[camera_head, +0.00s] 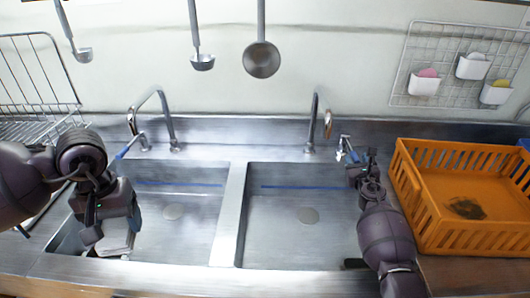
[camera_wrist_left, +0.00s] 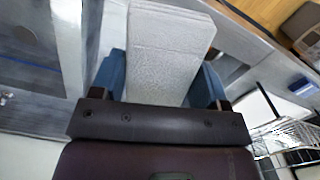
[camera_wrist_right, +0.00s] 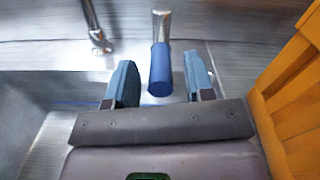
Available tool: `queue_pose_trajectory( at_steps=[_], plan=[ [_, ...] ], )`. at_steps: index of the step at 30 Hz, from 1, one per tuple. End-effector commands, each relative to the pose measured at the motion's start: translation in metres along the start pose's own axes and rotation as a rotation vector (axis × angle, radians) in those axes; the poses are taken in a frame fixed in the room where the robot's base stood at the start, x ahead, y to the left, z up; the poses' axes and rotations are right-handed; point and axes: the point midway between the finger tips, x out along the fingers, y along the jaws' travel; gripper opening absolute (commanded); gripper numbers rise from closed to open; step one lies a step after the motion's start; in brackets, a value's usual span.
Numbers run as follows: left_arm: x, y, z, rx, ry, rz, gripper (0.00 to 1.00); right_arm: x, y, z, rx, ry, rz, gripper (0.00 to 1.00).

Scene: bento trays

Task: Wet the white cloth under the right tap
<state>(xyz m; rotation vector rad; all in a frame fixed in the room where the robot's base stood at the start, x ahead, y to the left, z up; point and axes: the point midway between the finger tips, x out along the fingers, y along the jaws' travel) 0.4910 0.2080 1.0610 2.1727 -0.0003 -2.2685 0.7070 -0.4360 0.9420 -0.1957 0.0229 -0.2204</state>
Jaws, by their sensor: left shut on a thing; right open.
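My left gripper (camera_head: 122,222) is over the left part of the left sink, shut on the white cloth (camera_head: 116,242). In the left wrist view the folded cloth (camera_wrist_left: 168,45) sticks out between the blue fingertips. The right tap (camera_head: 327,122) stands behind the right sink, its spout bent down. Its lever has a blue handle (camera_wrist_right: 160,68). My right gripper (camera_head: 354,165) is at this lever, open, with one finger on each side of the handle in the right wrist view. I cannot tell whether either finger touches it. No water stream shows under the right tap.
The left sink (camera_head: 185,240) and right sink (camera_head: 270,250) are parted by a steel divider (camera_head: 229,215). The left tap (camera_head: 165,115) stands behind the left sink. An orange crate (camera_head: 440,238) is close right of my right arm. A wire rack (camera_head: 40,75) is far left. Ladles (camera_head: 262,58) hang above.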

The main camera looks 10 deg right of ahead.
Motion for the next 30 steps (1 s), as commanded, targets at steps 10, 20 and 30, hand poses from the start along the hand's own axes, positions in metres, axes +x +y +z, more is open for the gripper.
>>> queue_pose_trajectory(
  at_steps=[10, 20, 30],
  plan=[
    [-0.001, 0.000, 0.000, 0.000, 0.001, 0.000, 0.45, 0.000, 0.000, 0.001, 0.000, 0.000, 0.000, 0.29],
    [0.000, 0.000, 0.000, 0.000, 0.000, 0.000, 0.45, 0.000, 0.000, 0.000, 0.001, 0.000, 0.000, 0.00],
    [0.013, 0.000, -0.001, 0.000, -0.008, 0.000, 0.45, 0.001, -0.013, -0.004, -0.003, -0.017, 0.072, 0.00]
  ],
)
